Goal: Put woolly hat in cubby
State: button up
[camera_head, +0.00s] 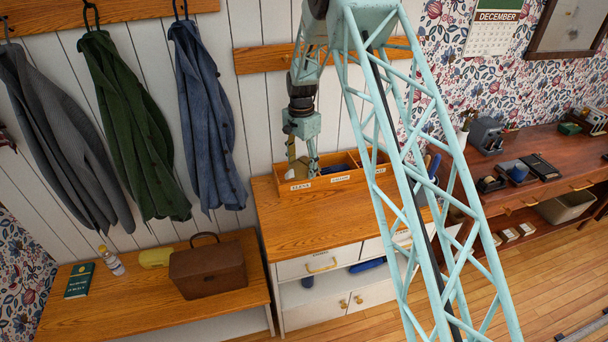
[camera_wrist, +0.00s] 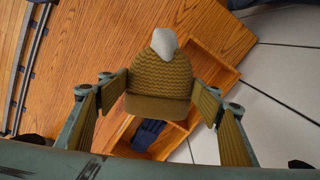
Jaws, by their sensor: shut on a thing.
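The woolly hat (camera_wrist: 158,82) is mustard-brown knit with a folded brim and a pale grey pompom. In the wrist view it sits between the two fingers of my gripper (camera_wrist: 160,100), which is shut on it. In the head view my gripper (camera_head: 303,162) hangs over the left end of the wooden cubby box (camera_head: 335,181), which has name labels on its front. The hat (camera_head: 300,169) shows only in small part there, at the left compartment. Whether it touches the compartment floor I cannot tell. The cubby box also shows behind the hat in the wrist view (camera_wrist: 229,74).
The cubby box stands on a wooden cabinet top (camera_head: 310,218); dark blue cloth (camera_wrist: 149,132) lies in another compartment. Coats (camera_head: 205,115) hang at the left above a bench with a brown bag (camera_head: 208,270). A desk (camera_head: 535,190) stands at the right.

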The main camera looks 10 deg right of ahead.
aim_at(299, 163)
jog(key=w+r+m+p, duration=0.1)
jog(key=w+r+m, duration=0.1)
jog(key=w+m, duration=0.3)
jog(key=shift+w+d+r, duration=0.25)
jog(key=shift+w+r, duration=0.15)
jog(key=shift+w, duration=0.75)
jog(key=shift+f, duration=0.2)
jog(key=shift+f+b, duration=1.1)
jog(key=shift+f, duration=2.65)
jog(key=o, duration=1)
jog(key=shift+r, duration=0.15)
